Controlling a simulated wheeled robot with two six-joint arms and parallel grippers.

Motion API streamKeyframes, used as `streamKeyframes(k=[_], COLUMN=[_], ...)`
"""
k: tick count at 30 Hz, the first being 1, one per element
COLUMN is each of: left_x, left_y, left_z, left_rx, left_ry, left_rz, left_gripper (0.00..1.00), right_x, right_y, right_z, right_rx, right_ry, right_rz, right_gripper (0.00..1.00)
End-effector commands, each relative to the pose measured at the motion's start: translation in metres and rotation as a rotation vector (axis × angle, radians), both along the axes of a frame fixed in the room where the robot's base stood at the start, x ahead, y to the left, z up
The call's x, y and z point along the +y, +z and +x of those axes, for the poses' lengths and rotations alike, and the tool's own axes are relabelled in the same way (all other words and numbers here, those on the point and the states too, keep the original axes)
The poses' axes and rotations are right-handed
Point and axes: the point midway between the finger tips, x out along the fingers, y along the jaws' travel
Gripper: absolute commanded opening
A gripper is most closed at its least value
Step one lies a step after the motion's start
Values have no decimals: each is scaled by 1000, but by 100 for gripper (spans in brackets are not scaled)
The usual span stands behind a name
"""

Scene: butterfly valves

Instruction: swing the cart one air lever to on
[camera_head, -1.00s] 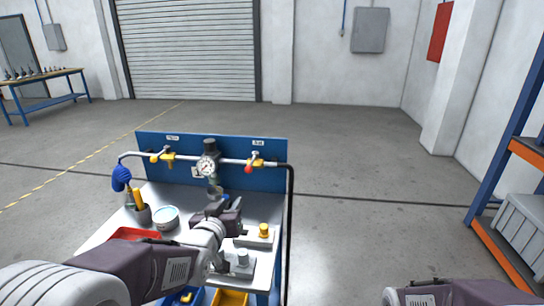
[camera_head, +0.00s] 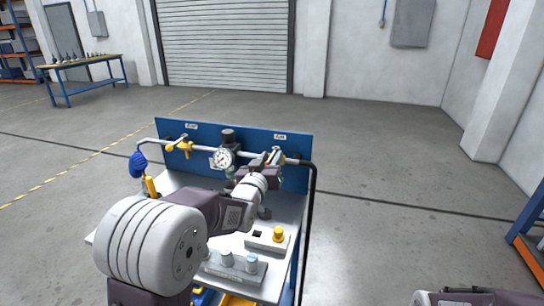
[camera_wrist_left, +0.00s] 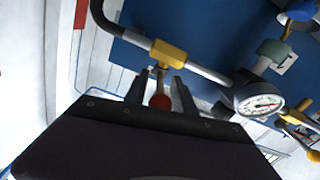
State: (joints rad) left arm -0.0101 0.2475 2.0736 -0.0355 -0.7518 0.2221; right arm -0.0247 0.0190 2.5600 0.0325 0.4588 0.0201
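The cart's blue back panel (camera_head: 205,132) carries an air pipe with a round gauge (camera_head: 222,158). In the left wrist view, the right-hand valve has a yellow body (camera_wrist_left: 168,54) and a lever ending in a red ball (camera_wrist_left: 159,101). My left gripper (camera_head: 272,158) is at this valve. In the wrist view its two fingers (camera_wrist_left: 159,92) are apart, one on each side of the lever near the red ball. I cannot tell whether either finger touches it. A yellow-handled valve (camera_head: 178,148) sits left of the gauge. My right gripper is not clearly visible.
A grey button box with a yellow knob (camera_head: 278,234) and a block with grey knobs (camera_head: 238,264) are on the cart top. A blue coiled hose (camera_head: 138,164) hangs at the left. A black pipe (camera_head: 309,230) runs down the cart's right side. Open floor lies around the cart.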

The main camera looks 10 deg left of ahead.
Motion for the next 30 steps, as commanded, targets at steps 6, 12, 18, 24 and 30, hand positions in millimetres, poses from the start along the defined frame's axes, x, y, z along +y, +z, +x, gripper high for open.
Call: streamKeyframes(k=[6,12,18,24,30], left_x=[-1,0,0,0,0], left_y=[-1,-1,-1,-1,-1], left_z=[12,12,12,11,11], left_rx=[1,1,1,1,1], left_ry=[0,0,0,0,0], left_rz=[0,0,0,0,0], left_gripper=[32,20,0,0,0], right_x=[0,0,0,0,0], right_y=[1,1,1,1,1], right_z=[0,0,0,0,0], right_rx=[0,0,0,0,0], right_ry=[0,0,0,0,0], right_rz=[0,0,0,0,0], right_gripper=[36,36,36,36,36])
